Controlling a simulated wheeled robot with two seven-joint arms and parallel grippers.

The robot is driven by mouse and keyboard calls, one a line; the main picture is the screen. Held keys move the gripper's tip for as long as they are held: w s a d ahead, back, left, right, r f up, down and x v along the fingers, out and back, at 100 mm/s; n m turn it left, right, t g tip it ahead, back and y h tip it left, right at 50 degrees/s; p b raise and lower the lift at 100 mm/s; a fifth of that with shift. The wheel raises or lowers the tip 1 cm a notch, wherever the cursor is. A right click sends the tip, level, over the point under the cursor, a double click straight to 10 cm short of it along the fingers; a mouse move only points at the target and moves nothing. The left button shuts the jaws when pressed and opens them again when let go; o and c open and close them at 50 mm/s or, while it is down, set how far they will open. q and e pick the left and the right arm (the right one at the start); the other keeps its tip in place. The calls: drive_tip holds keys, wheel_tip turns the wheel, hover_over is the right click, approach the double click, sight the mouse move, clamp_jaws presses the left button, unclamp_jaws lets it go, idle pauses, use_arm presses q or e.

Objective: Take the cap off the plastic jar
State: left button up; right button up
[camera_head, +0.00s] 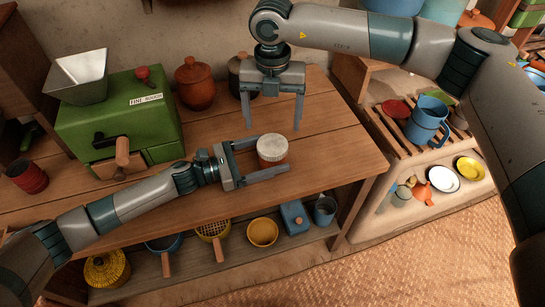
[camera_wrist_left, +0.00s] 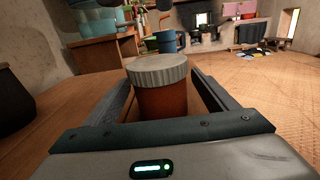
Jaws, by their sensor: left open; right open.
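The plastic jar (camera_head: 272,161) stands upright on the wooden table, with a reddish-brown body and a pale ribbed cap (camera_head: 272,146) on top. My left gripper (camera_head: 281,157) is open, with one finger on each side of the jar. In the left wrist view the jar body (camera_wrist_left: 163,104) stands between the two fingers, and the cap (camera_wrist_left: 157,69) sits above them. Gaps show beside the jar there, so the fingers look apart from it. My right gripper (camera_head: 272,126) is open and points down, above and behind the jar, with nothing between its fingers.
A green grinder (camera_head: 115,120) stands on the table at the left. A brown lidded pot (camera_head: 195,84) and a dark pot (camera_head: 240,75) stand at the back. The table (camera_head: 345,155) is clear right of the jar.

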sight(272, 144)
use_arm(q)
drive_tip(key=shift+w+d, duration=0.1)
drive_tip(key=shift+d, duration=0.2)
clamp_jaws()
use_arm(e)
drive_tip(key=m, duration=0.6)
drive_tip(key=shift+a, duration=0.1)
drive_tip(key=m, duration=0.7)
drive_tip(key=shift+f, duration=0.15)
drive_tip(key=shift+f, duration=3.9)
